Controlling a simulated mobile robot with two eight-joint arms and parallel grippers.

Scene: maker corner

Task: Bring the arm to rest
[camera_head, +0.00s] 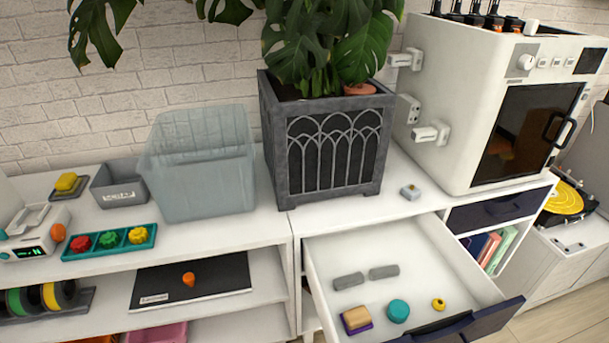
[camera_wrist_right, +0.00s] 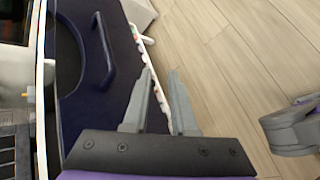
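My right gripper (camera_wrist_right: 160,78) shows in the right wrist view. Its two grey fingers stand apart with nothing held between them. Behind the fingers are a dark navy panel with a bar handle (camera_wrist_right: 104,52) and pale plank floor (camera_wrist_right: 220,60). I cannot tell how far the fingers are from the panel. No gripper shows in the head view, and my left gripper is not seen in either view.
In the head view, a drawer (camera_head: 440,275) stands open at the front, holding two grey bars, a teal disc, a yellow piece and a small block. A planter (camera_head: 328,150), clear bin (camera_head: 200,180) and white machine (camera_head: 455,110) stand on the counter.

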